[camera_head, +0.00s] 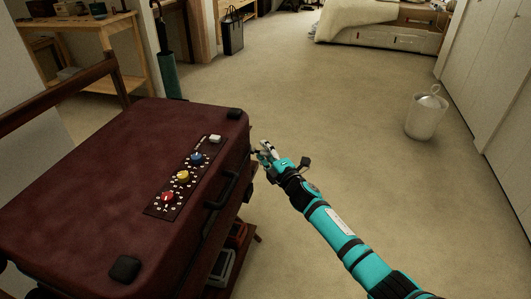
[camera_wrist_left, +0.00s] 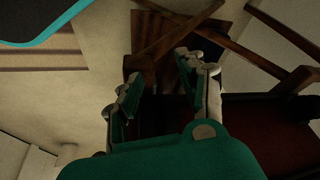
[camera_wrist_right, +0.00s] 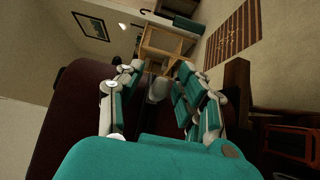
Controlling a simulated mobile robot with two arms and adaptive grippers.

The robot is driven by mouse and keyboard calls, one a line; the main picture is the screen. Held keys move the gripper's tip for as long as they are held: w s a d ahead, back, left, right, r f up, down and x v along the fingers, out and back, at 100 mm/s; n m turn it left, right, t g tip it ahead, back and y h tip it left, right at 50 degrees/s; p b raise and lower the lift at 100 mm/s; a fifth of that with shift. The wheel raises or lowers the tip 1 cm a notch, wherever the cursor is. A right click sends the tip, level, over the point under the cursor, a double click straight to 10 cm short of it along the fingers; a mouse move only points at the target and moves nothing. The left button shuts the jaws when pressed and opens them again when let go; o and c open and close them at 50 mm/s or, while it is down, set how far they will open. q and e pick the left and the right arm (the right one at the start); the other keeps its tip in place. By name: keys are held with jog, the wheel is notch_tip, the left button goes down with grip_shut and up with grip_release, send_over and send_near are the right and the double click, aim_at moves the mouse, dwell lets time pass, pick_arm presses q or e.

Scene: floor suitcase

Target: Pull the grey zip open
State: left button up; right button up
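The burgundy suitcase (camera_head: 90,175) lies closed at the left in the head view. It also shows at the left in the right wrist view (camera_wrist_right: 75,110). My right gripper (camera_head: 266,148) is beside its far right corner. In the right wrist view, the fingers (camera_wrist_right: 157,75) are apart. A pale grey piece (camera_wrist_right: 160,88) shows between them; I cannot tell whether it is the grey zip or how far off it is. No zip shows clearly in the head view. My left gripper (camera_wrist_left: 160,72) is open and empty in the left wrist view, and outside the head view.
The suitcase lid carries a panel with red (camera_head: 167,198), yellow (camera_head: 182,177) and blue (camera_head: 197,158) dials. A dark handle (camera_head: 222,190) is on its right side. Open floor lies to the right, with a white bin (camera_head: 424,117) farther off.

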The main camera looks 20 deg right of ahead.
jog(key=shift+s, duration=0.2)
jog(key=s+d, duration=0.2)
jog(key=s, duration=0.9)
jog(key=shift+s, duration=0.25)
jog(key=shift+d, duration=0.1)
